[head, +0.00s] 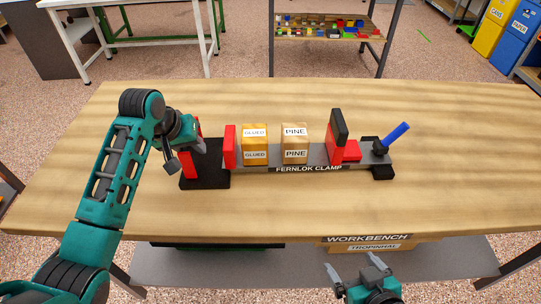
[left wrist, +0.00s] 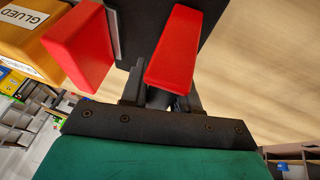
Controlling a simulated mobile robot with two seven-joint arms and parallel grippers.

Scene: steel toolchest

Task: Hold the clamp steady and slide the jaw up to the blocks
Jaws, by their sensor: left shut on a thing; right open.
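The Fernlok clamp lies across the workbench, with a grey bar (head: 318,157). At its left end stand a black base (head: 207,172), a red upright grip (head: 188,162) and a red pad (head: 230,147). The glued block (head: 255,144) stands close beside this pad; the pine block (head: 294,142) is to its right, a gap apart. The black-and-red jaw (head: 338,135) is farther right, apart from the pine block. A blue handle (head: 396,138) slants up at the right end. My left gripper (left wrist: 165,95) is shut on the red grip (left wrist: 185,48). My right gripper (head: 354,266) is open and empty before the bench's front edge.
The wooden workbench (head: 460,150) is clear to the right and in front of the clamp. A box (head: 370,246) sits under the bench's front edge, near my right gripper. A shelf with colourful parts (head: 320,28) stands well behind.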

